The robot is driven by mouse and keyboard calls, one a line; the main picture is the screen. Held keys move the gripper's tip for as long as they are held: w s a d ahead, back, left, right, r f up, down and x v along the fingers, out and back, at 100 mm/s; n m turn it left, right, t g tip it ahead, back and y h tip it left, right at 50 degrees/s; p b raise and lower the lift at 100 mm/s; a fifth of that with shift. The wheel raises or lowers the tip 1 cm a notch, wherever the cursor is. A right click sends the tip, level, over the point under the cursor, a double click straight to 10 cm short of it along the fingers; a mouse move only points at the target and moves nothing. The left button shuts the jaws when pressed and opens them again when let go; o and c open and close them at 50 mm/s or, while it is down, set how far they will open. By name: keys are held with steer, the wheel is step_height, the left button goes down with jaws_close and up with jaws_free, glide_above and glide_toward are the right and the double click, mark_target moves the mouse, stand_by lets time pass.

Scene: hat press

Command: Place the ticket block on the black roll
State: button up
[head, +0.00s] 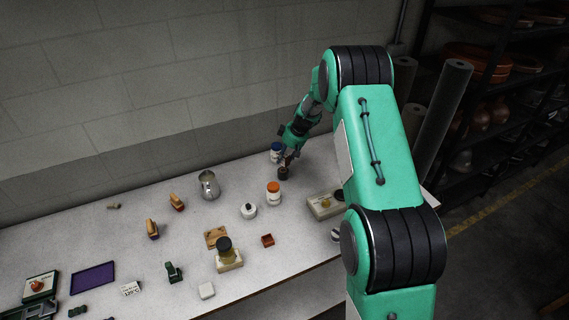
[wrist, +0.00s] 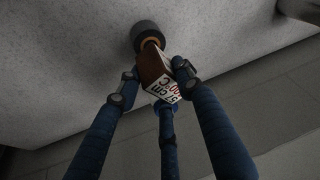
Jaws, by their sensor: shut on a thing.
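The ticket block (wrist: 152,66) is brown with a white printed label, and in the wrist view it sits between my fingertips. My gripper (wrist: 155,82) is shut on it, with blue fingers on both sides and one below. The black roll (wrist: 146,32) shows just past the block's far end, with an orange-brown core partly covered by the block. I cannot tell whether block and roll touch. In the head view my gripper (head: 289,157) is right above the small dark roll (head: 283,173) at the table's back right. The block is hard to make out there.
A blue-and-white jar (head: 276,152) stands close behind my gripper. An orange-capped jar (head: 273,193) stands in front of the roll. A beige box (head: 325,205) lies to the right, near my arm. Several small items fill the left of the grey table (head: 110,240).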

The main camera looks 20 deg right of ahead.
mark_target(284, 162)
steer(key=shift+f, duration=1.85)
steer(key=shift+f+b, duration=0.15)
steer(key=shift+b, duration=0.25)
steer(key=o, duration=1.1)
steer(key=shift+o, duration=0.2)
steer(key=shift+s+d+r, duration=0.1)
steer(key=shift+r, duration=0.55)
steer(key=p+v, duration=0.1)
steer(key=v, duration=1)
steer(key=shift+s, duration=0.15)
